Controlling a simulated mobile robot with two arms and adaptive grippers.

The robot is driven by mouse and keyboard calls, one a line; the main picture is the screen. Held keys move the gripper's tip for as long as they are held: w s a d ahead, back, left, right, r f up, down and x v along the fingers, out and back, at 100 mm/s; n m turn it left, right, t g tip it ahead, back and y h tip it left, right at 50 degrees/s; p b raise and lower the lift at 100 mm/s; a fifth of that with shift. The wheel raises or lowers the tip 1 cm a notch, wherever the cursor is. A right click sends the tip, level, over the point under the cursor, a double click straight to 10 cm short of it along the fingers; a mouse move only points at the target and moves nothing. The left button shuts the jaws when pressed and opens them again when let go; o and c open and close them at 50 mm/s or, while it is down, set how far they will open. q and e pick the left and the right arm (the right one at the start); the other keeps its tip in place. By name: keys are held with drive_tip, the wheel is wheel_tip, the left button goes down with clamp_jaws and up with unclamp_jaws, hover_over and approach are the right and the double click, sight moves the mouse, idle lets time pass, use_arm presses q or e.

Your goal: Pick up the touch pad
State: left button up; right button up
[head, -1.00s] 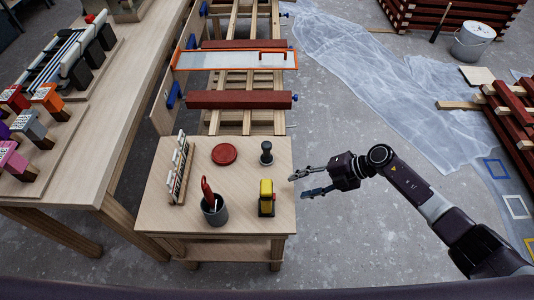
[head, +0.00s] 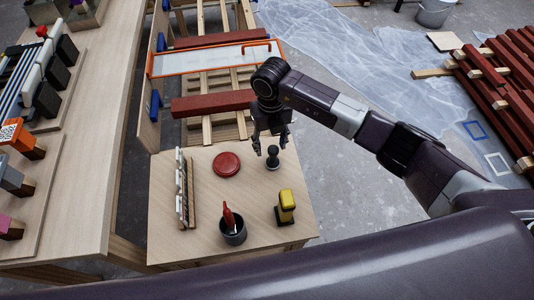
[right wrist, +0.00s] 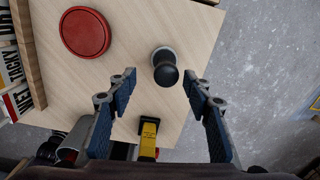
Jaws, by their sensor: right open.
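The touch pad, as far as I can tell, is the small black knobbed piece on a round base (head: 272,163). It stands upright on the small wooden table, near its far right corner. It also shows in the right wrist view (right wrist: 165,72), between and a little beyond the fingertips. My right gripper (head: 269,147) is open and empty, pointing down just above and behind the piece in the head view. I see no contact. My left gripper is not in view.
On the small table (head: 205,243) are a red round disc (head: 226,164), a yellow-and-black block (head: 285,207), a dark cup (head: 233,232) with a red-handled tool, and an upright label rack (head: 186,190). A dark red batten (head: 213,103) lies behind. Open tabletop surrounds the piece.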

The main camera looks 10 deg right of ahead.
sight(274, 150)
drive_tip(key=f, duration=0.1)
drive_tip(key=d+f, duration=0.1)
drive_tip(key=f, duration=0.1)
drive_tip(key=shift+s+f+p, duration=0.1)
drive_tip(key=shift+f+p, duration=0.05)
drive_tip(key=shift+p, duration=0.25)
wheel_tip(274, 150, down, 2)
drive_tip(key=shift+a+f, duration=0.1)
drive_tip(key=shift+f, duration=0.2)
drive_tip(key=shift+c, duration=0.8)
drive_tip(key=c, duration=0.5)
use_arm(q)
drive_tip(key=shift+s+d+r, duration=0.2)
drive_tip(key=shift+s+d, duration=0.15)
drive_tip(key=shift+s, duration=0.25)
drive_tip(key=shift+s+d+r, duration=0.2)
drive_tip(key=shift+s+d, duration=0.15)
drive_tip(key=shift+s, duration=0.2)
use_arm(e)
clamp_jaws()
